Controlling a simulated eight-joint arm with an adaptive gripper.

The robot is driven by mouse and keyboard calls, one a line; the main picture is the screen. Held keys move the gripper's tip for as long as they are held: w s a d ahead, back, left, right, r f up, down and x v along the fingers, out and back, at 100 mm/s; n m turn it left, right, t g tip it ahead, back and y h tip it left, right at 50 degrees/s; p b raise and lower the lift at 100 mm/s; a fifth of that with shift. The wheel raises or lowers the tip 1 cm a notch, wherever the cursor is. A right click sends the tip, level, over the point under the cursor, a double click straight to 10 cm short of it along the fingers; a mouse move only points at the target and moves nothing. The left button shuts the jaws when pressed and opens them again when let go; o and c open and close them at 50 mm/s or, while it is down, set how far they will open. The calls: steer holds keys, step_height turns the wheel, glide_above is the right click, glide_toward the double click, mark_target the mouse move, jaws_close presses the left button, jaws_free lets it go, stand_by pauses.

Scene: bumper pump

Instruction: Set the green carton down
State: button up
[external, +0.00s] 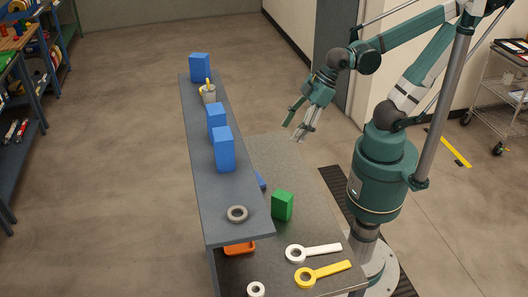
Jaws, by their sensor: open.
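The green carton (282,205) stands upright on the lower grey tabletop (280,160), close to the edge of the raised shelf. My gripper (294,132) is open and empty. It hangs above the far part of the lower tabletop, up and beyond the green carton in the picture, clearly apart from it. Nothing hides the carton from this side.
A raised grey shelf (199,150) carries blue boxes (223,150), a cup (208,94) and a grey ring (237,214). White (314,253) and yellow (323,274) ring-ended tools lie in front of the carton. An orange tray (239,247) sits under the shelf.

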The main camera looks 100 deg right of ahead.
steer(key=shift+m+t+h, duration=0.3)
steer(key=shift+m+t, duration=0.1)
steer(key=shift+m, duration=0.4)
steer(key=shift+s+d+r, duration=0.55)
steer(key=shift+s+d, duration=0.1)
steer(key=shift+d, duration=0.05)
steer(key=shift+s+d+r, duration=0.5)
steer(key=shift+s+d, duration=0.1)
steer(key=shift+d, duration=0.1)
steer(key=shift+f+b, duration=0.3)
steer(key=shift+f, duration=0.05)
